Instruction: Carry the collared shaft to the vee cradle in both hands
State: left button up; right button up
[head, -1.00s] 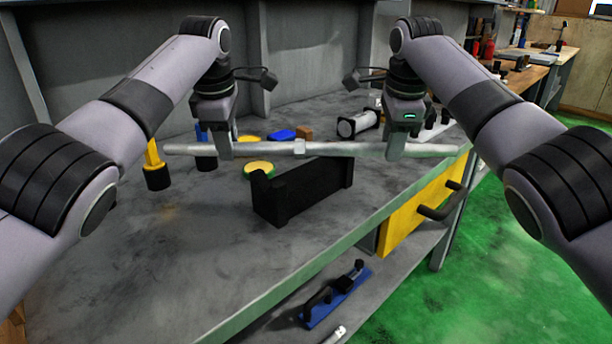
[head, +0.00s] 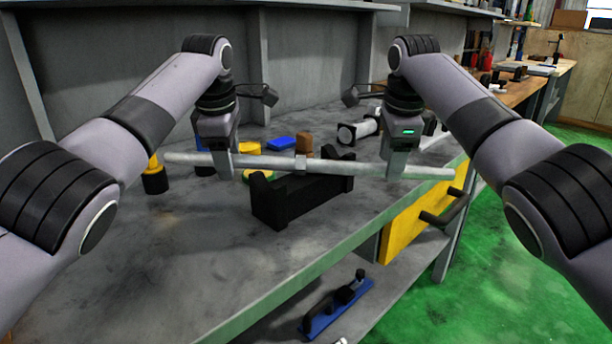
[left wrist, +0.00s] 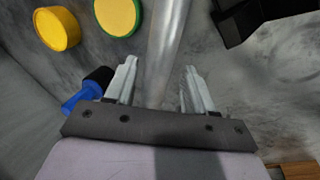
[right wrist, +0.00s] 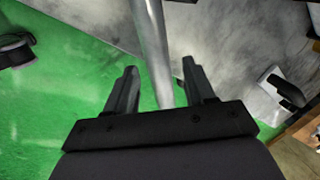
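The shaft also passes between the fingers in the left wrist view (left wrist: 168,45) and the right wrist view (right wrist: 152,45). The black vee cradle (head: 300,200) stands on the bench below the shaft, partly hidden by it. I cannot tell whether they touch.
Behind the cradle are a blue block (head: 281,143), a brown block (head: 304,141) and a white-and-black cylinder (head: 357,132). A black-and-yellow post (head: 154,180) stands at left. The bench (head: 190,255) is clear at front left. A yellow drawer (head: 410,225) faces right.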

pick_arm(q)
jog(key=v, duration=0.7)
jog(key=shift+r, duration=0.15)
pick_arm(e)
jog(key=v, duration=0.7)
jog(key=shift+r, duration=0.2)
dwell(0.3)
